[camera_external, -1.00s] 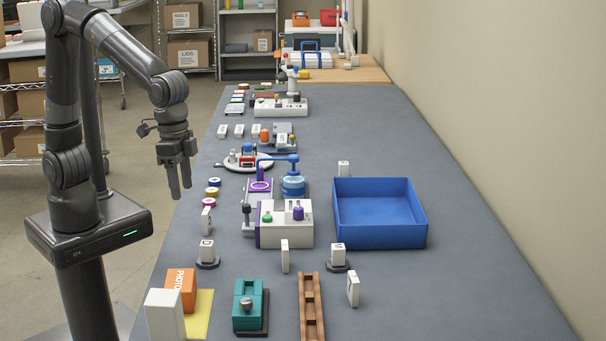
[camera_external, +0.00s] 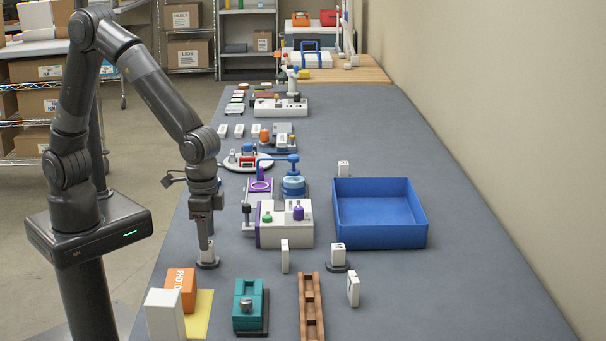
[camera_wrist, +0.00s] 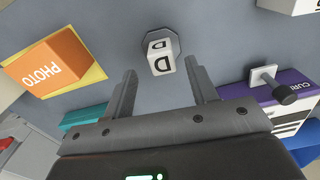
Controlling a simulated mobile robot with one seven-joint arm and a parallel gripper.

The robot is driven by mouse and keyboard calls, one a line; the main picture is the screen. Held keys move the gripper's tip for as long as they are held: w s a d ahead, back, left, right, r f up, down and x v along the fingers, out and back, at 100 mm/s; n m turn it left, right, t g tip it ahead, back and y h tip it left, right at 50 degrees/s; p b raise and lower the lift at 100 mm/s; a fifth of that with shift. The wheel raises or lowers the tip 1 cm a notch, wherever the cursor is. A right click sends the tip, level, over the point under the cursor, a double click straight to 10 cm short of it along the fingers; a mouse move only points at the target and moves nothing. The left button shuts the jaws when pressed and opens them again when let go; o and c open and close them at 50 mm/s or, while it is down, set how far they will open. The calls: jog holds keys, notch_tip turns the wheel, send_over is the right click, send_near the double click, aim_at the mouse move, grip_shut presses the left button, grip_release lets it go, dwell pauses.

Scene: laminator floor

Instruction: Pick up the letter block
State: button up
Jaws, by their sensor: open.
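The letter block (camera_wrist: 161,62) is white with a black D on its faces. It stands on a dark grey base (camera_wrist: 173,38) in the wrist view, ahead of and between the fingertips. My gripper (camera_wrist: 161,80) is open, with one finger on each side of the block and gaps showing. In the external view my gripper (camera_external: 206,244) points down at the block (camera_external: 207,255), and partly hides it. I cannot tell whether the fingers have reached down to the block's height.
A second block on a dark base (camera_external: 338,247) stands to the right, near thin white tiles (camera_external: 285,256). An orange PHOTO box (camera_external: 181,287), a teal device (camera_external: 249,303) and a brown rack (camera_external: 311,308) stand in front. A blue bin (camera_external: 379,240) is at right.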

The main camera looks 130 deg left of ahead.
aim_at(208, 253)
jog(key=f, duration=0.3)
jog(key=shift+s+f, duration=0.2)
jog(key=shift+f, duration=0.1)
grip_shut()
dwell(0.3)
